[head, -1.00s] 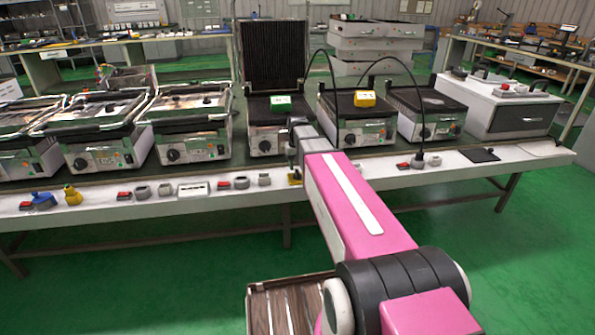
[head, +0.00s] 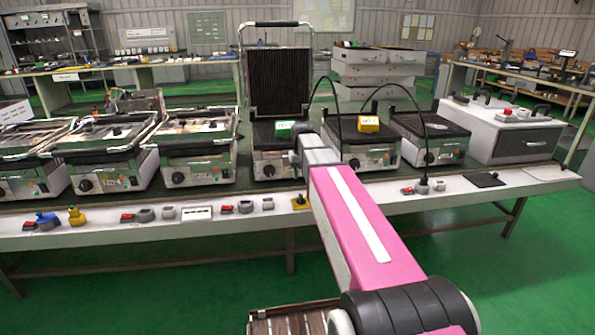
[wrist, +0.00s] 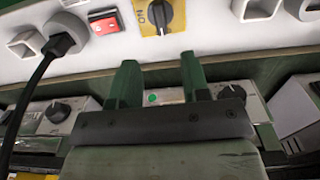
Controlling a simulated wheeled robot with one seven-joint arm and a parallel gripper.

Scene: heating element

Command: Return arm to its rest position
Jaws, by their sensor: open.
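My pink arm reaches forward from the bottom of the head view to the bench. Its far end is in front of the grill with the raised ribbed lid (head: 277,83). The gripper itself is mostly hidden there behind the arm's grey wrist. In the wrist view my gripper (wrist: 160,78) has two green fingers spread apart, with nothing between them. Beyond the fingertips is a yellow plate with a dark rotary switch (wrist: 160,14) on the bench's front strip. This switch also shows just left of the arm in the head view (head: 301,202).
Several grills stand in a row on the bench (head: 460,191). A green tag (head: 285,125) and a yellow tag (head: 368,124) sit on two of them. Black cables arch over the right grills, and a plugged cable (wrist: 40,70) hangs close to my gripper. Green floor is open in front.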

